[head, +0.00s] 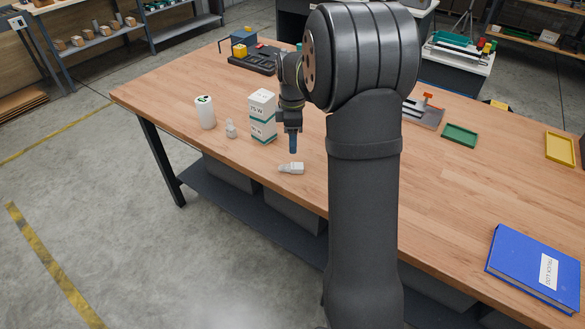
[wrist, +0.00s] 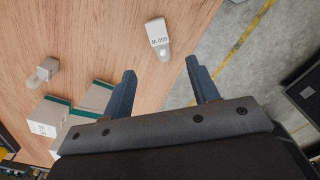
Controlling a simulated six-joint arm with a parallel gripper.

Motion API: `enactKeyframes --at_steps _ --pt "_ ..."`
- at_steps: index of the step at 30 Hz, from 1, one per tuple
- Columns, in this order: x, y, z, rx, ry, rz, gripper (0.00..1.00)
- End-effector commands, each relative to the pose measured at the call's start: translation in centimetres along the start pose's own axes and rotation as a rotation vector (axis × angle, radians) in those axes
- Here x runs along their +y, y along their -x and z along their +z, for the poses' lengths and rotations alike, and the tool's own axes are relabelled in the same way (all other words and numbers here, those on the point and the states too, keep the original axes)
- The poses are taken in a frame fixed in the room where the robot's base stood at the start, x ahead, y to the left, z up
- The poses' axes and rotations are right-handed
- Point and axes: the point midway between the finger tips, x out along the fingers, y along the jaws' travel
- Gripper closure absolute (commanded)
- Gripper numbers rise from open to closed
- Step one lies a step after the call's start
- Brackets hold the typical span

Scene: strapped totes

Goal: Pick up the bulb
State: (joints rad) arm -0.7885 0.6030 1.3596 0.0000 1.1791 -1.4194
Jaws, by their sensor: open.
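A small white bulb-like piece (head: 291,168) lies on its side near the table's front edge. In the wrist view this piece (wrist: 157,33) shows printing like "650 W" and a rounded grey end towards me. I cannot tell for sure which is the task's bulb. My gripper (head: 293,150) points down above the table, just behind the lying piece. In the wrist view its fingers (wrist: 160,69) are apart and empty, with the lying piece beyond their tips.
The white-and-green box (head: 262,118) stands close left of my gripper. A white cylinder (head: 205,113) stands farther left. A dark tray (head: 251,62) is at the back; a green tray (head: 460,135) and blue book (head: 537,270) are right. Bare wood surrounds the lying piece.

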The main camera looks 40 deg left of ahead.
Motion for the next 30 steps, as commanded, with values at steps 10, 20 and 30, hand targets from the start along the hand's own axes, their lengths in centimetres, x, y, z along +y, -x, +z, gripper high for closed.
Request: enactKeyframes --at_steps 10,20,30 --pt "0.0 -5.0 0.0 0.0 -0.002 -0.002 0.45" --pt "0.0 -9.0 0.3 0.0 -0.002 -0.002 0.45" --pt "0.1 -10.3 0.3 0.0 -0.002 0.001 0.45"
